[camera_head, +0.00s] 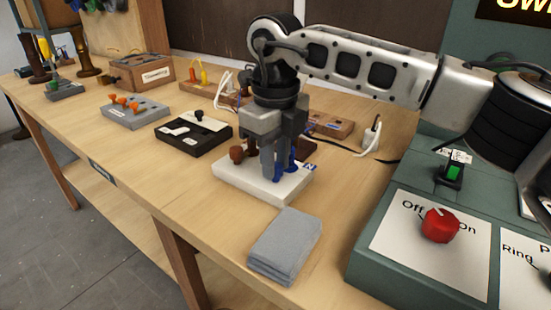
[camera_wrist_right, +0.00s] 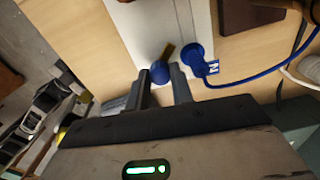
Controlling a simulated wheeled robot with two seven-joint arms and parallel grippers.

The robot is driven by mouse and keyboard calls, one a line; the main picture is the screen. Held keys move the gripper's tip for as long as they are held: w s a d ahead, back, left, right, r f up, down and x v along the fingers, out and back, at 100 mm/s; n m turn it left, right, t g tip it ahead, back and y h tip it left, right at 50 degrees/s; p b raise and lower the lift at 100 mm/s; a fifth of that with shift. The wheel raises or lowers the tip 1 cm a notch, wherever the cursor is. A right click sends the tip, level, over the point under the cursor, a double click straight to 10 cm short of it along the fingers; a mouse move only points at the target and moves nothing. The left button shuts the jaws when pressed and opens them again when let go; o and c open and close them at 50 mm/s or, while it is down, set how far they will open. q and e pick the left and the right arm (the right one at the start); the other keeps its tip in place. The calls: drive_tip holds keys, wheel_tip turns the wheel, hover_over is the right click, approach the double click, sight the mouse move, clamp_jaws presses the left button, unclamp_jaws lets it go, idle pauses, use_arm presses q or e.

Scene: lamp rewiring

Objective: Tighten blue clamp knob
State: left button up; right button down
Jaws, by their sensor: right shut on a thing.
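A white terminal block (camera_head: 235,186) sits on the wooden bench, with a brown knob (camera_head: 237,154) at its left. My right gripper (camera_head: 276,172) points down over the block, its fingers close together. In the right wrist view, the blue clamp knob (camera_wrist_right: 160,72) is at my right fingertips (camera_wrist_right: 164,82), and the gripper is shut on it. A small brass-coloured piece lies beside the knob. Just right of it is a blue round fitting (camera_wrist_right: 195,55) with a blue cable (camera_wrist_right: 245,78) and a blue tag (camera_wrist_right: 210,69). In the head view the fingers mostly hide the knob. My left gripper is out of view.
A folded grey cloth (camera_head: 285,244) lies in front of the block. A green control panel with a red knob (camera_head: 440,225) stands at the right. A black tray (camera_head: 174,138) and a grey holder with orange pieces (camera_head: 136,116) stand left.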

drive_tip(key=m, duration=0.4)
drive_tip(key=shift+w+m+b, duration=0.1)
drive_tip(key=shift+m+b, duration=0.2)
drive_tip(key=m, duration=0.4)
drive_tip(key=shift+r, duration=0.1)
drive_tip(key=shift+m+b, duration=0.3)
drive_tip(key=shift+m, duration=0.1)
drive_tip(key=c, duration=1.2)
unclamp_jaws()
wheel_tip(320, 180, up, 16)
drive_tip(key=p, duration=0.2)
